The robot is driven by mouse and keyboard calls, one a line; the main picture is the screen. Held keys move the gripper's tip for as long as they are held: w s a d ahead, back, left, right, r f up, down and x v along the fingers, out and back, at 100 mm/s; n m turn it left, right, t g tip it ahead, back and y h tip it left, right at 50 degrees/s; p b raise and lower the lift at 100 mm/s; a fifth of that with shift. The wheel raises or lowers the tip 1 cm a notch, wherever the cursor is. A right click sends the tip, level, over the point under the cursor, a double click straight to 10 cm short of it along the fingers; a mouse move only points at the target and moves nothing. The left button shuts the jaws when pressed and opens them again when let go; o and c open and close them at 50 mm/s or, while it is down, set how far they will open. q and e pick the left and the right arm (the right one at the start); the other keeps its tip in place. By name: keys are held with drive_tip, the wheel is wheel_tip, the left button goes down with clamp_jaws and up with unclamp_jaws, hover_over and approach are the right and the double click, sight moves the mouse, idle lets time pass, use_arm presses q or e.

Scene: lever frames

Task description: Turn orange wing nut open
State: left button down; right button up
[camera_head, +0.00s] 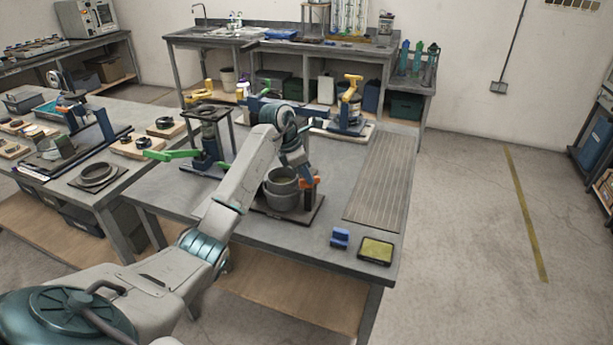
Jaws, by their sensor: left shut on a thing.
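The orange wing nut (309,183) sits at the top of a short blue post (309,202), at the right side of a grey round pot (280,192) on a dark base plate. My left arm reaches in from the lower left across the table. My left gripper (305,177) points down at the wing nut and is shut on it. The fingers are small here and partly cover the nut, so its exact turn angle is hard to tell. My right gripper is out of view.
A ribbed grey mat (380,185) lies right of the pot. A blue block (340,238) and a yellow-topped tray (376,250) lie near the front right corner. A fixture with a green lever (172,155) stands left; one with a yellow lever (352,88) stands behind.

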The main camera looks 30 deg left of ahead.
use_arm(q)
drive_tip(key=n, duration=0.2)
drive_tip(key=shift+d+n+t+y, duration=0.1)
drive_tip(key=shift+n+t+y, duration=0.2)
drive_tip(key=shift+n+y, duration=0.1)
drive_tip(key=n+y, duration=0.1)
drive_tip(key=n, duration=0.1)
drive_tip(key=shift+s+d+n, duration=0.1)
drive_tip(key=shift+n, duration=0.3)
drive_tip(key=n+y, duration=0.1)
drive_tip(key=n, duration=0.1)
drive_tip(key=n+y, duration=0.1)
drive_tip(key=n, duration=0.2)
drive_tip(key=shift+d+r, duration=0.1)
drive_tip(key=shift+d, duration=0.1)
drive_tip(key=shift+n, duration=0.3)
drive_tip(key=c, duration=1.5)
unclamp_jaws()
